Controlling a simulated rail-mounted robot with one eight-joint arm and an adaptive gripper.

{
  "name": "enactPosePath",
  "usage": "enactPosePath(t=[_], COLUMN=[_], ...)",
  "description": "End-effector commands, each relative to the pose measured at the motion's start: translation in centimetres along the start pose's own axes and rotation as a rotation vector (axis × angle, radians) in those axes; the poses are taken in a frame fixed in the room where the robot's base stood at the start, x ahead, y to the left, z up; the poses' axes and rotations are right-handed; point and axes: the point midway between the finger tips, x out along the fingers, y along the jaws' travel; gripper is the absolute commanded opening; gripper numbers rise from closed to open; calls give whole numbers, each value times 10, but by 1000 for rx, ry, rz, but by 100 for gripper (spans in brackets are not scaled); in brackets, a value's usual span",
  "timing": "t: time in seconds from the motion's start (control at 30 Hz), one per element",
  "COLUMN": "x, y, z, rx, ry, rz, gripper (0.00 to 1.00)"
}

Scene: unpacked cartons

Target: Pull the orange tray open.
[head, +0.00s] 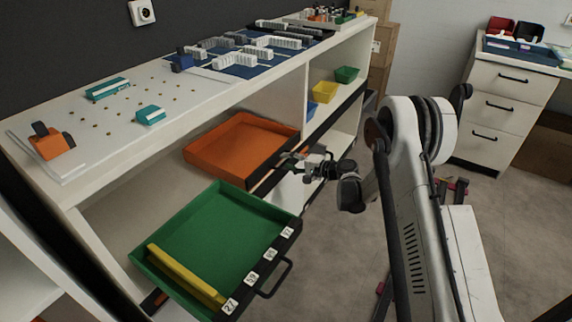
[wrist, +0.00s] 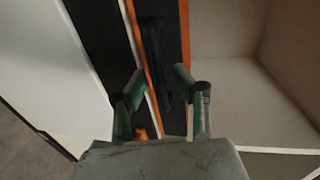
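The orange tray (head: 238,142) sits in the middle bay of the white shelf, with its dark front near the shelf's front edge. My gripper (head: 286,160) is at this front, coming from the right. In the wrist view, the tray's black front (wrist: 175,42) with orange edges fills the middle. A dark bar handle (wrist: 153,60) runs along it. The two green-grey fingers of my gripper (wrist: 160,80) are spread apart on either side of the handle. Gaps show between fingers and handle, so it is open. Contact with the front cannot be told.
A green tray (head: 215,235) with a yellow bar (head: 185,277) stands pulled out at the lower left. Small yellow (head: 323,92) and green (head: 346,74) bins sit farther back in the shelf. White drawers (head: 500,100) stand back right.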

Motion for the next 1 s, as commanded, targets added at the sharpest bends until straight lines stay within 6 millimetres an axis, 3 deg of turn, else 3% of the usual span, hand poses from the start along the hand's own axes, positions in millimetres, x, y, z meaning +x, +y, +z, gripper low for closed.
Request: enactPosePath(t=[0.43, 0.67, 1.0], x=[11, 10, 10], y=[0, 0, 0], z=[0, 0, 0], rx=[0, 0, 0], ry=[0, 0, 0], rz=[0, 0, 0], gripper=[28, 0, 0])
